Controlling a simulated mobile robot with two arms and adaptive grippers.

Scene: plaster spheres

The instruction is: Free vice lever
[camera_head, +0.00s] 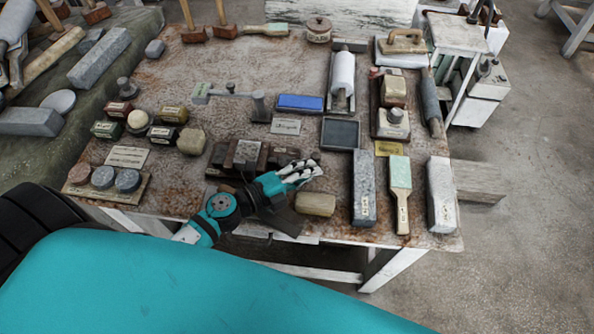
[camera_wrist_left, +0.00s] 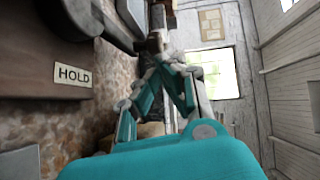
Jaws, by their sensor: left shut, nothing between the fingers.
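The vice appears to be the dark block assembly with grey jaws (camera_head: 246,153) at the front middle of the bench. My left gripper (camera_head: 312,168) is just in front and to the right of it in the head view, fingers together and empty. Its arm hides part of the vice's front. The lever cannot be made out clearly in the head view. In the left wrist view my gripper (camera_wrist_left: 165,62) shows closed, near a dark grey rounded bar (camera_wrist_left: 112,28) that may be the lever. A HOLD label (camera_wrist_left: 73,75) sits on brown wood beside it. My right gripper is not in view.
Three round pieces on a board (camera_head: 136,197) are at the left.

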